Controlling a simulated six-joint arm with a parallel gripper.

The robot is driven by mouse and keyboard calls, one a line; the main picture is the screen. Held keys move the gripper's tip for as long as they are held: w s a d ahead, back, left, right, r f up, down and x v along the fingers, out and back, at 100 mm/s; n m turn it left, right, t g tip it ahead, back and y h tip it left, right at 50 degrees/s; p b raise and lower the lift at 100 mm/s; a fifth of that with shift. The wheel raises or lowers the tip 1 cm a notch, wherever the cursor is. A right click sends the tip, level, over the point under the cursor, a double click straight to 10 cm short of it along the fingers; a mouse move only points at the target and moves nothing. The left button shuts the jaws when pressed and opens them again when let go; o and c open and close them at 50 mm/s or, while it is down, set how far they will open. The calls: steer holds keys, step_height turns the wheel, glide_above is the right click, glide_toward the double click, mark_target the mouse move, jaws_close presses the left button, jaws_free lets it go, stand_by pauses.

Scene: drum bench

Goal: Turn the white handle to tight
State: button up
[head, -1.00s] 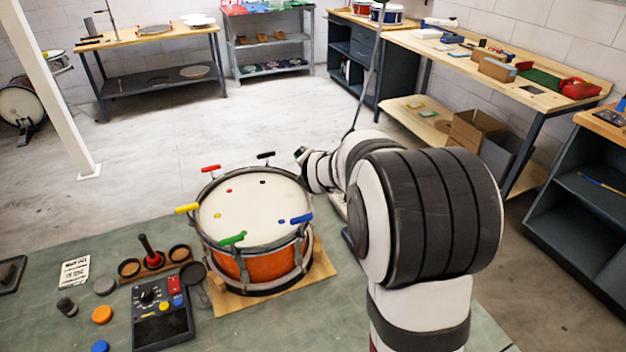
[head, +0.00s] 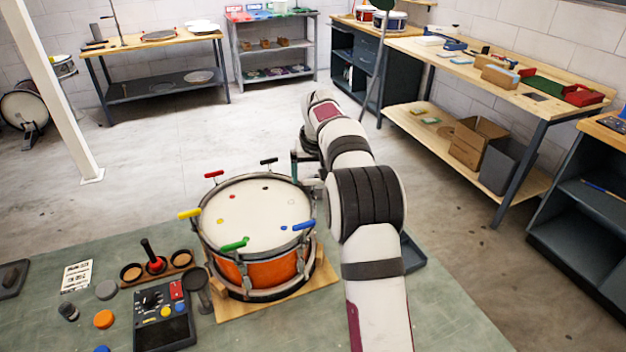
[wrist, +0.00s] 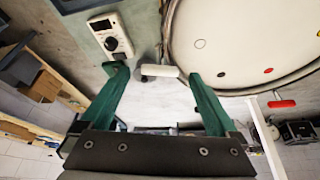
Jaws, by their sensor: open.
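The drum (head: 245,270) has an orange shell, a pale head and coloured handles around its rim. The white handle (wrist: 160,71) sticks out from the rim in the wrist view. In the head view it (head: 312,184) shows only partly, beside my arm at the drum's right side. My gripper (wrist: 158,75) is open, its green fingers on either side of the white handle in the picture. No finger visibly touches it, and how deep it sits between them is unclear. In the head view my gripper (head: 296,167) is mostly hidden behind my wrist.
The black handle (head: 268,161) and red handle (head: 213,174) are at the far rim, the blue handle (head: 303,226) at the near right. A dial device (wrist: 110,37) lies beside the drum. A control box (head: 163,315) stands at front left.

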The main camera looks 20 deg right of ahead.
mark_target(313, 180)
steer(key=shift+x, duration=1.5)
steer(key=c, duration=1.4)
steer(key=shift+m, duration=0.4)
steer(key=m+h, duration=0.1)
steer(key=m, duration=0.1)
steer(key=m+h, duration=0.1)
steer(key=m, duration=0.1)
steer(key=shift+m+g, duration=0.4)
steer(key=m+g, duration=0.1)
steer(key=m, duration=0.1)
steer(key=m+h, duration=0.1)
steer(key=m, duration=0.2)
steer(key=shift+g, duration=0.4)
steer(key=shift+m, duration=0.3)
